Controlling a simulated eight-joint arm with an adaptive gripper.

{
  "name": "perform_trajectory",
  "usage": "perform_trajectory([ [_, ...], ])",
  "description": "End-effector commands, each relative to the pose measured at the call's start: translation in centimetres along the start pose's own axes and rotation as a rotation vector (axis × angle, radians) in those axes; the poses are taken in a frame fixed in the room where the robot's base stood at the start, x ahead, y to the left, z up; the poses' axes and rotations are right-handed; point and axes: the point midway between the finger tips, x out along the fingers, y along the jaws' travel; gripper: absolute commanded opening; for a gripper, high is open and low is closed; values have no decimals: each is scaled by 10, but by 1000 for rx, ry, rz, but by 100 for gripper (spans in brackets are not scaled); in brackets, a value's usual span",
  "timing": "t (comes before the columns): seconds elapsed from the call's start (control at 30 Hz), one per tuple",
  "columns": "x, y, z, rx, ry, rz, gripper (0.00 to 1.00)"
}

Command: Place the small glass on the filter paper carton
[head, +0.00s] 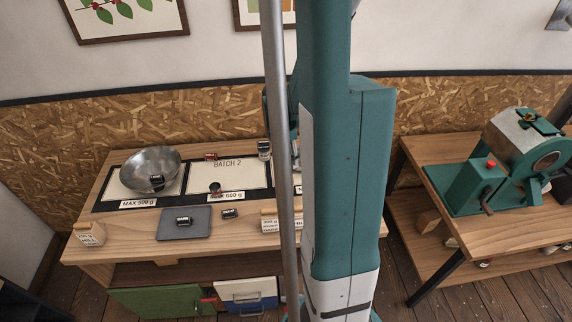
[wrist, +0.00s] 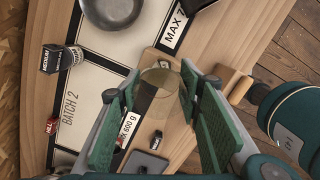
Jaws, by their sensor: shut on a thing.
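My gripper (wrist: 160,92) shows in the wrist view with its green pads on either side of a small clear glass (wrist: 160,80). It is shut on the glass and holds it above the wooden table. The glass is faint, and the table and a dark strip show through it. In the head view my arm hides the gripper and the glass. I cannot pick out the filter paper carton with certainty in either view.
The table (head: 128,255) carries a metal bowl (head: 143,172), a grey pad (head: 183,223) and small dark tins. A green roaster (head: 478,185) stands on another table at right. My arm hides the first table's right part.

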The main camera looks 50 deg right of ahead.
Motion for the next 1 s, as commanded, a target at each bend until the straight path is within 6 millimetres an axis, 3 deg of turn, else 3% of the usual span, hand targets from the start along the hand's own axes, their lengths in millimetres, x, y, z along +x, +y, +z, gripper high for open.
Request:
perform_trajectory([
  [0.3,25,0,-3,0,0,0,22],
  [0.87,32,0,-4,0,0,0,22],
  [0.9,31,0,-4,0,0,0,41],
  [1.0,31,0,-4,0,0,0,50],
])
